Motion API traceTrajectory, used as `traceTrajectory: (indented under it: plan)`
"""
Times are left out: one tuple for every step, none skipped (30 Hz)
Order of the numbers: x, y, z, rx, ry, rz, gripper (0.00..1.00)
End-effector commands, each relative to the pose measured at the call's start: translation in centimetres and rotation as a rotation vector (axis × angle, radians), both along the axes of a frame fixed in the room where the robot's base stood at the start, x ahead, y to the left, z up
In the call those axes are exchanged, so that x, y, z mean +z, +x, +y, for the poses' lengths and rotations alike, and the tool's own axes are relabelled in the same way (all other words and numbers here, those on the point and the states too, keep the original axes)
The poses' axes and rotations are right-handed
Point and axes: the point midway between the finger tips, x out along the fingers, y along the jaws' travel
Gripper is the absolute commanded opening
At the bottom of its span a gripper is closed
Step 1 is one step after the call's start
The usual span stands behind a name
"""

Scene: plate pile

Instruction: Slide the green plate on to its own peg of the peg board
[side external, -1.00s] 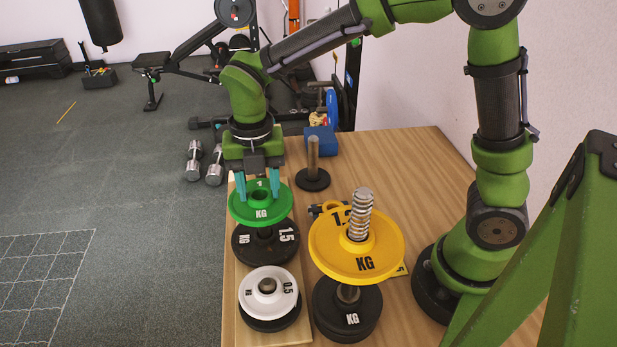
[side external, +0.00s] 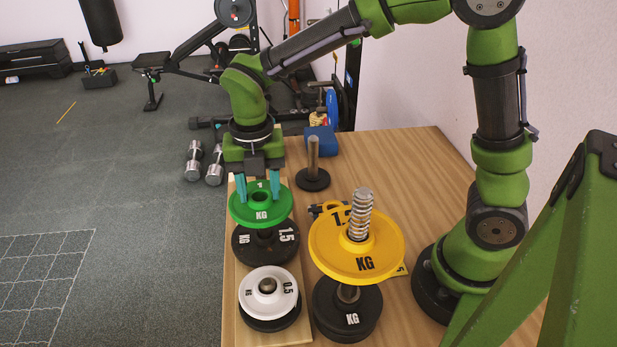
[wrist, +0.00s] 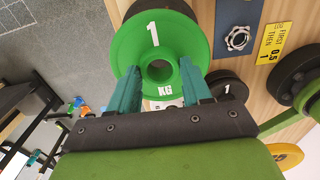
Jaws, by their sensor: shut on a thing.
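The green 1 KG plate (side external: 261,214) is held level near the far end of the pale wooden peg board (side external: 230,290). My gripper (side external: 258,188) is shut on it, its two teal fingers at either side of the hub. In the wrist view the green plate (wrist: 138,62) lies between the fingertips (wrist: 159,76). The plate is above and a little beyond a black 1.5 plate (side external: 246,251), with a dark hub or post showing between them. No peg shows clearly through the green plate's hole, and any peg beneath it is hidden.
A white 0.5 plate (side external: 254,284) sits on the near peg, over a black plate. To the right, a yellow plate (side external: 382,254) is on a spring-wrapped post above black plates.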

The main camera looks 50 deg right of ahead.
Motion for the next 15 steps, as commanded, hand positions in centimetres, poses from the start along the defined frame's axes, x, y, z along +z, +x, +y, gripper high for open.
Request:
traceTrajectory:
  plan:
    - [0.2, 0.1, 0.0, 0.000, 0.001, -0.004, 0.00]
    - [0.2, 0.1, 0.0, 0.000, 0.001, -0.004, 0.00]
    - [0.2, 0.1, 0.0, 0.000, 0.001, -0.004, 0.00]
    - [0.1, 0.1, 0.0, 0.000, 0.001, -0.004, 0.00]
    - [0.1, 0.1, 0.0, 0.000, 0.001, -0.004, 0.00]
    - [0.0, 0.1, 0.0, 0.000, 0.001, -0.004, 0.00]
    - [-0.1, 0.1, 0.0, 0.000, 0.001, -0.004, 0.00]
    - [-0.1, 0.1, 0.0, 0.000, 0.001, -0.004, 0.00]
    - [-0.3, 0.1, 0.0, 0.000, 0.001, -0.004, 0.00]
    - [-0.4, 0.1, 0.0, 0.000, 0.001, -0.004, 0.00]
    - [-0.5, 0.1, 0.0, 0.000, 0.001, -0.004, 0.00]
    - [-0.7, 0.1, 0.0, 0.000, 0.001, -0.003, 0.00]
    - [-0.8, 0.1, 0.0, 0.000, 0.001, -0.003, 0.00]
    - [-0.9, 0.1, 0.0, 0.000, 0.001, -0.003, 0.00]
    - [-1.0, 0.1, 0.0, 0.000, 0.001, -0.003, 0.00]
